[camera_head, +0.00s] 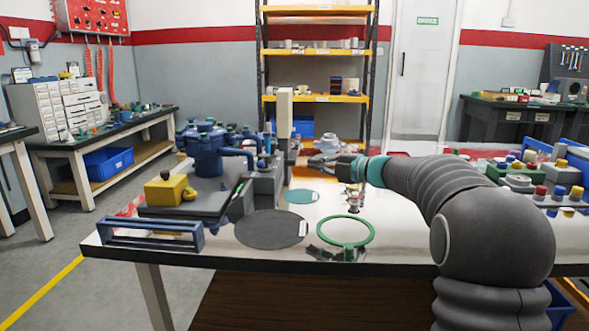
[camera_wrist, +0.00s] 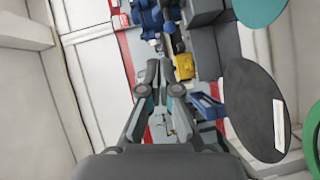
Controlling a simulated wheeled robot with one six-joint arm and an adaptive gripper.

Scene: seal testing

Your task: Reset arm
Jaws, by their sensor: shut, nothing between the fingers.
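My arm reaches in from the right of the head view. My gripper (camera_head: 322,160) is over the worktable, left of the arm's teal wrist ring. In the wrist view my gripper (camera_wrist: 160,66) shows its two fingers close together, with nothing between them. A blue seal-testing machine (camera_head: 208,150) with a yellow block (camera_head: 165,190) stands on the table's left. The gripper is to the right of this machine and apart from it.
The worktable (camera_head: 385,247) holds a dark round mat (camera_head: 270,229), a green ring (camera_head: 345,231) and a teal disc (camera_head: 300,196) below the gripper. A blue rack (camera_head: 150,236) lies at the front left edge. Several coloured-top parts (camera_head: 541,190) crowd the right side.

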